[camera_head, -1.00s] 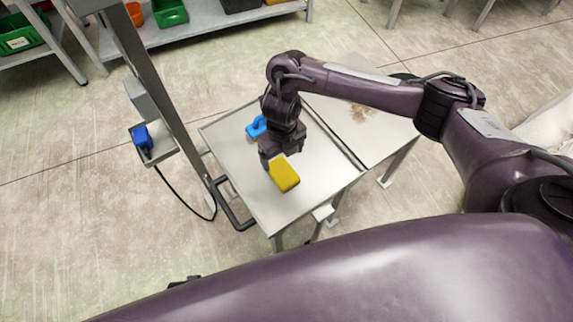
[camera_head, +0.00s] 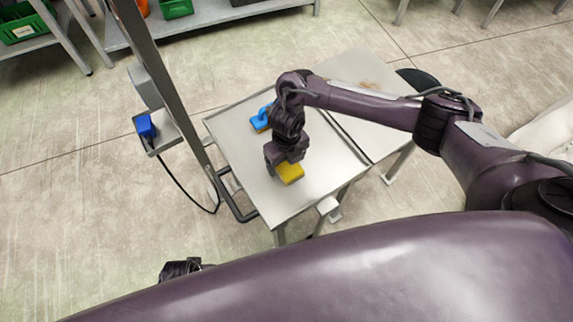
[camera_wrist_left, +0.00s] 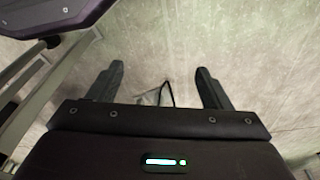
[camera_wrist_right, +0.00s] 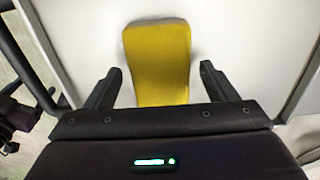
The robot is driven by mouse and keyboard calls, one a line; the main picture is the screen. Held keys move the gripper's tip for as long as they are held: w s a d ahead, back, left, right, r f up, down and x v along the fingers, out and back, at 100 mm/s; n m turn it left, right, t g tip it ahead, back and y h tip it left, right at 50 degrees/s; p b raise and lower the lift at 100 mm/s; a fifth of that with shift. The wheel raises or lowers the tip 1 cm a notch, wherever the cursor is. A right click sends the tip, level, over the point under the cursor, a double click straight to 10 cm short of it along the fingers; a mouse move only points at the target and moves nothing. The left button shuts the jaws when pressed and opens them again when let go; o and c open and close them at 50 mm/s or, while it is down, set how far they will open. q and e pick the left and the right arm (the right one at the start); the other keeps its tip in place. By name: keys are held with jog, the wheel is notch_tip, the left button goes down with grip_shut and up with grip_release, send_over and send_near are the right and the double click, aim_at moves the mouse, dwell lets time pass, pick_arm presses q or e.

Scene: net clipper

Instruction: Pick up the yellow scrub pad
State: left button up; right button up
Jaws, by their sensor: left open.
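The yellow scrub pad (camera_head: 291,175) lies on the grey metal tray top of a cart, partly covered by my right gripper (camera_head: 279,168). In the right wrist view the pad (camera_wrist_right: 158,60) stretches away from the gripper, its near end between the two fingers. My right gripper (camera_wrist_right: 158,84) is open, with a gap showing on each side of the pad. My left gripper (camera_wrist_left: 160,78) is open and empty, with floor behind its fingers. In the head view part of the left gripper (camera_head: 182,270) shows at the lower left.
A blue-handled brush (camera_head: 261,121) lies farther back on the tray (camera_head: 235,150). A metal post (camera_head: 165,90) and cart handle (camera_head: 236,205) stand to the left. A second metal surface (camera_head: 345,68) with a brown stain adjoins at the back right. Shelves with bins are farther off.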

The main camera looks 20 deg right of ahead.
jog(key=c, duration=0.8)
jog(key=shift+r, duration=0.1)
jog(key=shift+r, duration=0.2)
notch_tip(320, 180, up, 8)
jog(key=p, duration=0.3)
pick_arm(q)
jog(key=s+a+f+p, duration=0.2)
jog(key=s+f, duration=0.2)
jog(key=s, duration=0.2)
jog(key=s+a+f+p, duration=0.2)
jog(key=s+f, duration=0.2)
jog(key=s, duration=0.3)
jog(key=shift+s+p, duration=0.3)
pick_arm(e)
notch_tip(320, 180, up, 11)
send_over(287, 163)
jog(key=shift+s+r, duration=0.1)
jog(key=shift+r, duration=0.1)
